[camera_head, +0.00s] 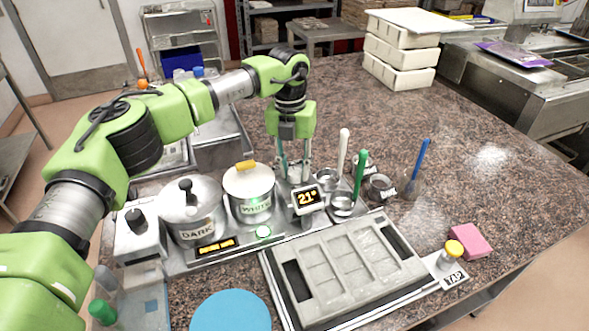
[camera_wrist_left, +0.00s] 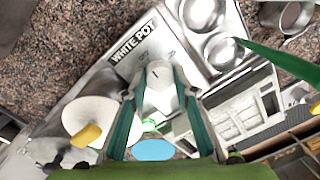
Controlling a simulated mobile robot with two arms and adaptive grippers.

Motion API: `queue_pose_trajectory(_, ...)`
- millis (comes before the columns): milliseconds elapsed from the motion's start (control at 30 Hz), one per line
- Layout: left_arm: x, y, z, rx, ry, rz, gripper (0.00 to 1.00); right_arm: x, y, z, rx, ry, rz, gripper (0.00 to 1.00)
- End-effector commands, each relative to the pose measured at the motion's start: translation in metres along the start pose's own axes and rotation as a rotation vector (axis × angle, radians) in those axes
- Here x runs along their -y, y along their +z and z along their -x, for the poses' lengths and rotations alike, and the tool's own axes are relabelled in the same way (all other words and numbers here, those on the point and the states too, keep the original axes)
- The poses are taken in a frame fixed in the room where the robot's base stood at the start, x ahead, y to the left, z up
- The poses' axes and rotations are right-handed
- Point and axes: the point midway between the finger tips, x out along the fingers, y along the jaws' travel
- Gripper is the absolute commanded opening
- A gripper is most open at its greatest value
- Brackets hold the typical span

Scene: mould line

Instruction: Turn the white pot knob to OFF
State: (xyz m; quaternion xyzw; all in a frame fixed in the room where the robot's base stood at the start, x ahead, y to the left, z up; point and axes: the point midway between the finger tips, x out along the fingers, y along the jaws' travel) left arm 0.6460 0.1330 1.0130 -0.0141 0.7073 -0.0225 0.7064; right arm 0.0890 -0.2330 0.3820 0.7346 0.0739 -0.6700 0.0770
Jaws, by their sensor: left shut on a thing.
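My left gripper (camera_head: 293,176) reaches down behind the small "21°" display, right of the white pot (camera_head: 250,198) with its yellow-knobbed lid. In the left wrist view, the white pot knob (camera_wrist_left: 159,88) stands on a metal panel (camera_wrist_left: 118,68) labelled "WHITE POT". The gripper's two green fingers (camera_wrist_left: 157,100) are shut on the knob, one on each side. A short dark mark shows on the knob's top, pointing roughly toward the label side. Faint marks on the panel beside it are too small to read. In the head view the knob itself cannot be made out.
The dark pot (camera_head: 187,212) stands left of the white pot. Metal cups and a green-handled tool (camera_head: 360,174) stand close right of the gripper. A grey mould (camera_head: 345,262) lies in front. A pink block (camera_head: 470,241) lies right.

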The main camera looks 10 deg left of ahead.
Motion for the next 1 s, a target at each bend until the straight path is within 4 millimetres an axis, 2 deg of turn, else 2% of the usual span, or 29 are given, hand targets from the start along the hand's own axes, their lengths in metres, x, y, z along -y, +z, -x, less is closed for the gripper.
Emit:
queue_pose_trajectory(567, -0.0005, 0.0019, 0.0028, 0.009, -0.001, 0.034, 0.05, -0.0004, -0.0002, -0.0008, 0.0, 0.0, 0.0, 0.4)
queue_pose_trajectory(600, -0.0005, 0.002, 0.0028, 0.009, -0.001, 0.033, 0.34, -0.0004, -0.0002, -0.0008, 0.0, 0.0, 0.0, 0.4)
queue_pose_trajectory(633, -0.0005, 0.002, 0.0028, 0.009, -0.001, 0.033, 0.42, -0.0005, -0.0002, -0.0008, 0.0, 0.001, 0.0, 0.4)
queue_pose_trajectory(1000, -0.0001, 0.0007, 0.0025, 0.004, 0.0, 0.031, 0.43, -0.0063, 0.0002, -0.001, 0.0, 0.007, 0.004, 0.4)
